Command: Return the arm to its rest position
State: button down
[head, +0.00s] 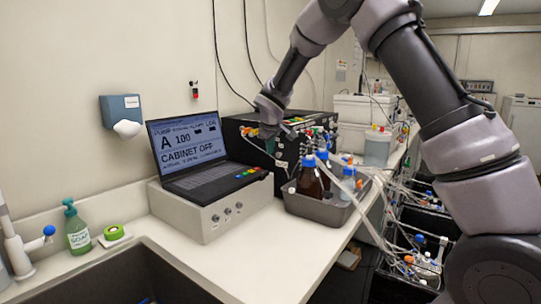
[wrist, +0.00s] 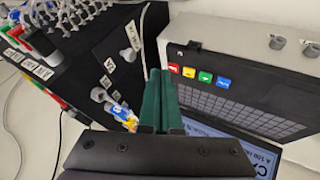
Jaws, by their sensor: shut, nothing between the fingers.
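My arm reaches in from the upper right in the head view and bends down toward the back of the bench. My gripper (head: 272,140) is in front of the black control box (head: 288,158), just right of the laptop screen (head: 187,142). In the wrist view the two green fingers of my gripper (wrist: 160,78) lie side by side, shut and empty. They point between the black box (wrist: 95,62) and the grey laptop console (wrist: 250,72) with its coloured buttons. The head view does not clearly show whether the fingertips touch anything.
A grey tray (head: 318,207) with blue-capped bottles stands right of the console. Clear tubes (head: 372,222) run from the bench to racks at the right. The front bench (head: 262,262) is clear.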

jog(key=s+d+r+m, duration=0.4)
jog(key=s+d+r, duration=0.4)
jog(key=d, duration=0.2)
jog(key=s+d+r+m, duration=0.3)
jog(key=s+d+r, duration=0.5)
jog(key=d, duration=0.3)
jog(key=s+d+m, duration=0.3)
jog(key=s, duration=0.8)
jog(key=s+d+m+y, duration=0.1)
jog(key=s+d+m, duration=0.3)
jog(key=s, duration=0.7)
jog(key=shift+s+r, duration=0.15)
jog(key=shift+s, duration=0.1)
